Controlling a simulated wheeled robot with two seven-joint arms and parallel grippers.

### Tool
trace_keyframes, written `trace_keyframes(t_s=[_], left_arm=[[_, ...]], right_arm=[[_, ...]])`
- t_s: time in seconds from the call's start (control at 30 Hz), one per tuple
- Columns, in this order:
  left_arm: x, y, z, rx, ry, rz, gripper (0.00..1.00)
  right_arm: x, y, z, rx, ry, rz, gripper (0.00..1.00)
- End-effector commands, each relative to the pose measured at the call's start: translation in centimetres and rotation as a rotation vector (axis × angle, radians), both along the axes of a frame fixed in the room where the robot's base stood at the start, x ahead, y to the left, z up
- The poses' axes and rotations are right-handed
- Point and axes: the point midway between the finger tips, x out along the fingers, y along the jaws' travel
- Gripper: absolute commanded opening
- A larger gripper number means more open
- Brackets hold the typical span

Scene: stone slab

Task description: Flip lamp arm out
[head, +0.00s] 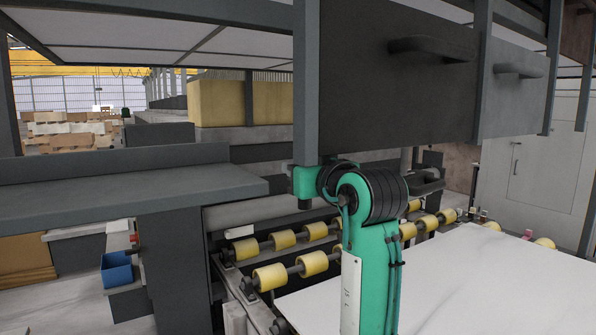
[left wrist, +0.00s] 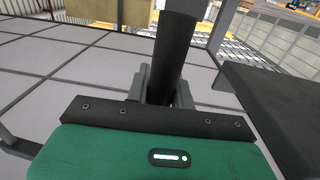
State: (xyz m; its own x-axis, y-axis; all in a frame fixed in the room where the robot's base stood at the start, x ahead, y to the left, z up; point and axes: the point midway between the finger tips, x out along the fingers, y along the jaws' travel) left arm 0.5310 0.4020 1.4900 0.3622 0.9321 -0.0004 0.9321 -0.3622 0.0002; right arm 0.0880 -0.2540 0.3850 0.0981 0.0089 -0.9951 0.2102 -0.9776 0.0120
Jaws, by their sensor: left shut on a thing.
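In the left wrist view, my left gripper (left wrist: 162,84) is shut on a dark round bar (left wrist: 174,50). The bar runs upward from between the grey fingers. I cannot tell from its look alone whether this bar is the lamp arm. In the head view, a green jointed arm (head: 369,255) with black ribbed joints rises in the middle. Its top reaches a dark post (head: 306,90) beside a hanging dark box. Its green matches my gripper body, but I cannot tell for sure that it is mine. The fingers are not clear in the head view. My right gripper is in neither view.
A dark overhead box (head: 400,85) with handles hangs above the middle and right. Yellow rollers (head: 270,276) and a white sheet (head: 470,275) lie below. A grey ledge (head: 120,190) juts in from the left. A blue bin (head: 117,272) sits low at left.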

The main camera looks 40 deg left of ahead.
Motion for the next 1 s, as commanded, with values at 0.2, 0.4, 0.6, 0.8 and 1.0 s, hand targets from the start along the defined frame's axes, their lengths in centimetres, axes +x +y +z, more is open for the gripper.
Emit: trace_keyframes(t_s=[0.2,0.4,0.6,0.8,1.0], left_arm=[[0.0,-0.3,-0.2,-0.004,0.003,-0.007,0.0],[0.0,-0.4,-0.3,-0.005,0.003,-0.007,0.29],[0.0,-0.3,-0.3,-0.004,0.003,-0.006,0.45],[0.0,-0.4,-0.2,-0.003,0.002,-0.006,0.45],[-0.8,-2.7,-0.5,-0.003,0.0,-0.01,0.45]], right_arm=[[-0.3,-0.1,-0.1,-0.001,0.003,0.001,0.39],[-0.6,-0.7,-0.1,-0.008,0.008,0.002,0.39],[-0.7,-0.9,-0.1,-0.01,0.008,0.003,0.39],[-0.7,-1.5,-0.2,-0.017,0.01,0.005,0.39],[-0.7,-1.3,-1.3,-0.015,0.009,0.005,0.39]])
